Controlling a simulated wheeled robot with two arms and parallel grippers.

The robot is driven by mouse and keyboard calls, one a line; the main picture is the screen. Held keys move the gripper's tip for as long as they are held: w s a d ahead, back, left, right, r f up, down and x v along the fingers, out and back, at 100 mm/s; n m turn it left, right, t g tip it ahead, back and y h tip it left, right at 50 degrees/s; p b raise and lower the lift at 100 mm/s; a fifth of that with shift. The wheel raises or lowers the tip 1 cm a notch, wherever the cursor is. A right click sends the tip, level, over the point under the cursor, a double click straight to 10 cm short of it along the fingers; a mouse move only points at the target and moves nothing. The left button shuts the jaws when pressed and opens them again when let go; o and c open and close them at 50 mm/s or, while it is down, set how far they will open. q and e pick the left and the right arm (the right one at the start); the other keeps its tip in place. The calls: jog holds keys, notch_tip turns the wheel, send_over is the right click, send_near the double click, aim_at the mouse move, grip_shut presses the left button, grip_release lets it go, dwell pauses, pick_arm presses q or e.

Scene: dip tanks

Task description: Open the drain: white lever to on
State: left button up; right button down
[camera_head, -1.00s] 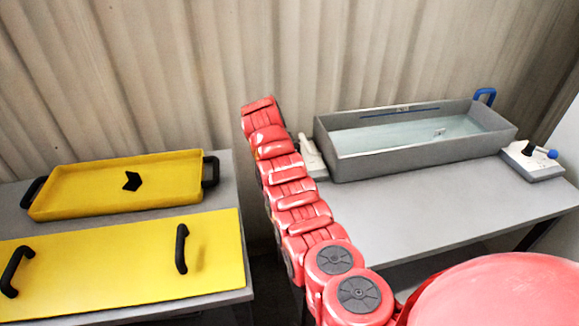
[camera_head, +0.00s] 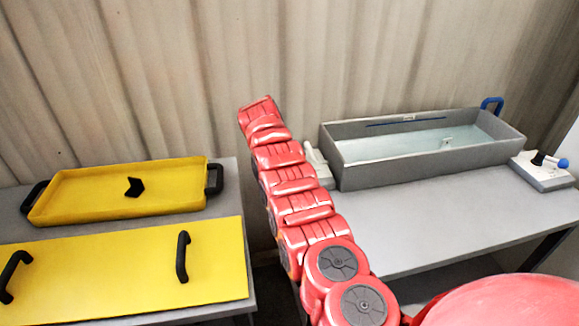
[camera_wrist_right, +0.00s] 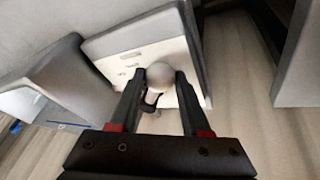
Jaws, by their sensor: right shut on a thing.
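In the right wrist view, the white lever (camera_wrist_right: 160,76) ends in a round white knob, with a dark stem below it, on a pale control box (camera_wrist_right: 122,54) with small markings. My right gripper (camera_wrist_right: 159,84) has its two dark fingers on either side of the knob, shut on it. The markings are too small to read. My left gripper is not in view.
The tank holds clear liquid. A second box (camera_head: 540,176) with a blue-ended lever (camera_head: 562,163) stands at its right end. On the left table are a yellow tray (camera_head: 90,195) and a yellow lid (camera_head: 120,265) with black handles. The grey table front (camera_head: 440,230) is clear.

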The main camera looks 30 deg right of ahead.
jog(key=c, duration=0.7)
grip_release()
jog(key=shift+w, duration=0.1)
jog(key=b+v, duration=0.1)
jog(key=v, duration=1.6)
jog(key=shift+a+r, duration=0.15)
